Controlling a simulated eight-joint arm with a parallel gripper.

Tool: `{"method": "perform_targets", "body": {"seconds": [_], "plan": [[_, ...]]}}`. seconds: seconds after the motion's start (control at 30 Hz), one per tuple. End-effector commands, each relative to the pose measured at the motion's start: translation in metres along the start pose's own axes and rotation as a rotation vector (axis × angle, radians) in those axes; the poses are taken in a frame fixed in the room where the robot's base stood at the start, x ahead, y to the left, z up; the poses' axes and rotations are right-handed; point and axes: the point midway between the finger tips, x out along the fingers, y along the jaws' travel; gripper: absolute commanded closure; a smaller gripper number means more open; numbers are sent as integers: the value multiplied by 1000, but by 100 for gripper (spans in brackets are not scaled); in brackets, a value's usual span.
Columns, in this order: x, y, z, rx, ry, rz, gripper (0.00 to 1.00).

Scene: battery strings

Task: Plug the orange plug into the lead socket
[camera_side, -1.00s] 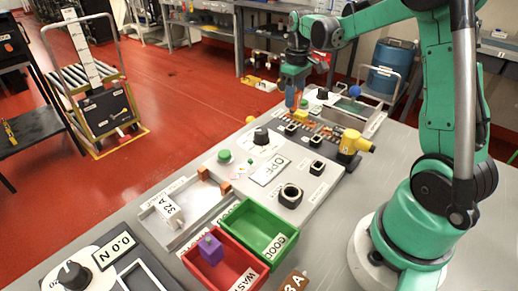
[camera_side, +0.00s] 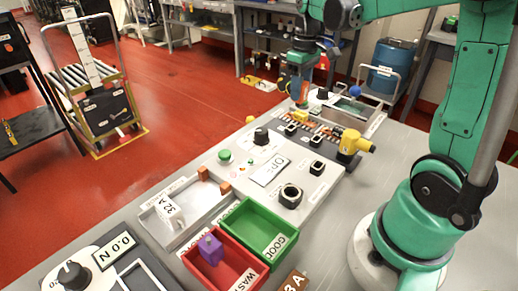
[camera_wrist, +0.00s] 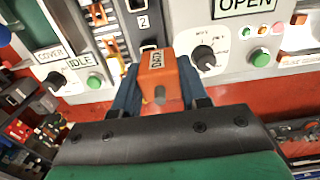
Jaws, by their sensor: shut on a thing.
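In the side view my gripper (camera_side: 300,92) is low over the far end of the panel, by the row of small coloured parts. The plug's front end and any contact with a socket are hidden. A black socket marked 2 (camera_wrist: 137,5) shows ahead of the plug in the wrist view. I cannot tell which socket is the lead socket.
A yellow connector (camera_side: 352,143) stands at the panel's right edge. A green bin (camera_side: 232,222) and a red bin (camera_side: 192,262) holding a purple block (camera_side: 211,249) are nearer. A black knob (camera_wrist: 204,55) is right of the plug.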

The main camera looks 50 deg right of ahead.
Motion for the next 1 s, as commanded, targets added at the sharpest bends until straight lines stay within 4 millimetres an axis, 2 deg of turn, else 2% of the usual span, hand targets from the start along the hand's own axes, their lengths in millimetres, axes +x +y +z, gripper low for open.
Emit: {"method": "perform_targets", "body": {"seconds": [0.2, 0.43, 0.63, 1.0], "plan": [[-12, -37, 49, -2, 0, 0, 100], [-8, -62, 87, -1, 0, 0, 100], [-4, -70, 100, 1, 0, 0, 100], [-4, -70, 101, 1, 1, 0, 100]]}}
